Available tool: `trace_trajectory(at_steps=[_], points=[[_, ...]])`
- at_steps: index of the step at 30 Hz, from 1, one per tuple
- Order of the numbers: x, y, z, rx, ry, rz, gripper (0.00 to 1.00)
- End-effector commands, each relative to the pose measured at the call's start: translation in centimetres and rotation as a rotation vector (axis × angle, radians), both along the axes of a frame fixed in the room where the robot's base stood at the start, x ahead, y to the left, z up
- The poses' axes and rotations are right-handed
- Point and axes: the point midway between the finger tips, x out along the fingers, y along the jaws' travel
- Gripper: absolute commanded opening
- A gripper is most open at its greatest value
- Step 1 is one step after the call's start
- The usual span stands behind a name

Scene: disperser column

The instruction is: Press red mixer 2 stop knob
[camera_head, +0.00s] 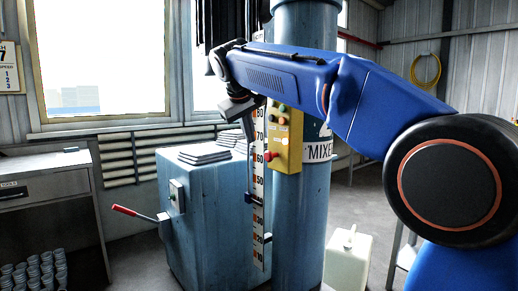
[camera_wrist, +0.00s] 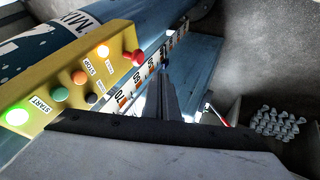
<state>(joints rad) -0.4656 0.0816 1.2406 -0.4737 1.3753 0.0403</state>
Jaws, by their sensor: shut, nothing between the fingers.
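The yellow control box (camera_head: 284,138) is fixed on the blue column marked MIXE. Its red knob (camera_head: 268,156) sticks out at the lower left. Also on the box are an orange button (camera_wrist: 79,77) with a STOP label and a green button (camera_wrist: 61,94). My gripper (camera_wrist: 166,78) is shut and empty, to the right of the red knob and apart from it in the picture. In the head view, my gripper (camera_head: 247,125) is left of the box.
A numbered scale (camera_head: 258,200) runs vertically beside the column, close to my gripper. A blue cabinet (camera_head: 205,215) with stacked grey sheets (camera_head: 204,153) and a red-handled lever (camera_head: 125,211) stands left. A white container (camera_head: 347,258) stands at the lower right.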

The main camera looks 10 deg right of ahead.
Motion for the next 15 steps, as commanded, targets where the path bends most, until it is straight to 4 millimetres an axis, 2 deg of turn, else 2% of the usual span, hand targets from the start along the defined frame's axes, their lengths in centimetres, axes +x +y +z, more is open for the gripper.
trace_trajectory(at_steps=[5, 15], points=[[1.1, -0.4, -1.6, -0.001, 0.003, -0.001, 0.0], [4.4, -1.8, -6.4, -0.001, 0.003, -0.002, 0.0]])
